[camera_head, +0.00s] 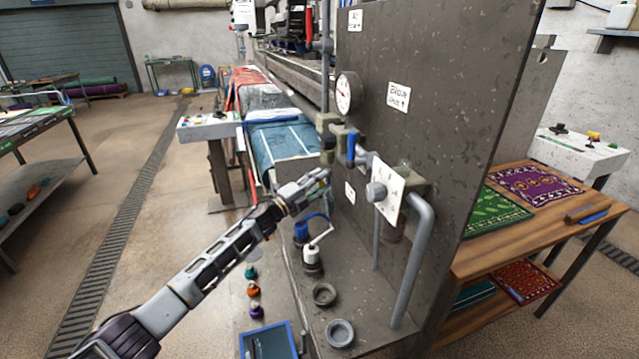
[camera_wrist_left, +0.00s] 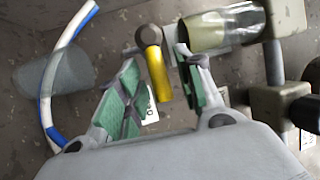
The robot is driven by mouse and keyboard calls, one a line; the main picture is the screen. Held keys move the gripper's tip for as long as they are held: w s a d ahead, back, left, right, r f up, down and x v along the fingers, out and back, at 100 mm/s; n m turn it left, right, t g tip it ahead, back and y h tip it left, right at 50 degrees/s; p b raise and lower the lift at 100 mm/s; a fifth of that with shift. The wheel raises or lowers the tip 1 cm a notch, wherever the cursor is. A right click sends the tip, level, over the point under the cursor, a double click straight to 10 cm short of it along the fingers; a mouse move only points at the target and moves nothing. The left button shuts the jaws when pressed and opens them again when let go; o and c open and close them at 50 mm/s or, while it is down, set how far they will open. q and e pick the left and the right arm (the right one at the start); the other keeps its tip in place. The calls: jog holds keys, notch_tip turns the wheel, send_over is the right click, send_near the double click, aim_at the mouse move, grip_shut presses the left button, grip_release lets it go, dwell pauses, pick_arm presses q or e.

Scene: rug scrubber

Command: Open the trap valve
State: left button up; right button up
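A yellow lever (camera_wrist_left: 158,78) with a round dark pivot at its top shows in the left wrist view, in front of the grey panel. I cannot tell from a label whether it is the trap valve's handle. My left gripper (camera_head: 322,180) is at the panel's left edge, below the pipe fittings; it also shows in the left wrist view (camera_wrist_left: 158,88). Its green-padded fingers are apart, with the lever between them in the picture; contact is not clear. In the head view the gripper seems to hide the lever. A blue-handled valve (camera_head: 351,148) sits above right. My right gripper is out of view.
The panel (camera_head: 450,100) carries a gauge (camera_head: 346,92), labels and a thick grey pipe (camera_head: 415,262). A clear cylinder (camera_wrist_left: 220,28) and a blue-white hose (camera_wrist_left: 46,85) flank the lever. Bottles (camera_head: 312,260) and rings (camera_head: 325,294) occupy the ledge below. Floor lies open at left.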

pick_arm(q)
jog(key=shift+c, duration=0.4)
grip_shut()
